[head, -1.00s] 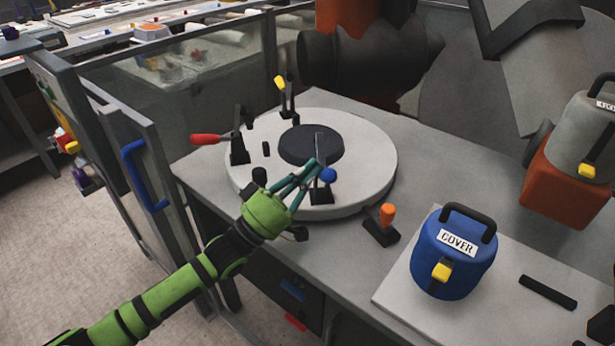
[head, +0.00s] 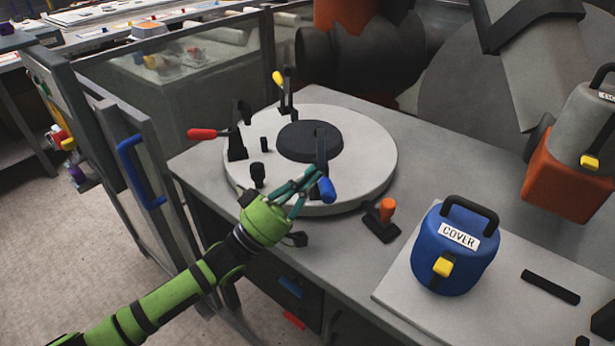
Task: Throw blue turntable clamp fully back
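The white round turntable (head: 372,180) carries several toggle clamps. The blue clamp (head: 321,150) is at its front edge. Its dark arm stands up, and its blue handle (head: 327,190) points outward and down over the turntable's front rim. My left gripper (head: 317,178) reaches in from the lower left, with its teal fingers beside the blue handle at its left. The fingertips come together at the handle's upper end. They overlap the clamp, so I cannot tell whether they grip it or only touch it. My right gripper is not in view.
A red-handled clamp (head: 203,134) and a yellow-handled clamp (head: 278,79) stand at the turntable's left and back. An orange-knobbed device (head: 386,210) sits just right of the blue handle. A blue COVER pot (head: 455,262) stands at front right. A blue-handled door frame (head: 140,172) is at left.

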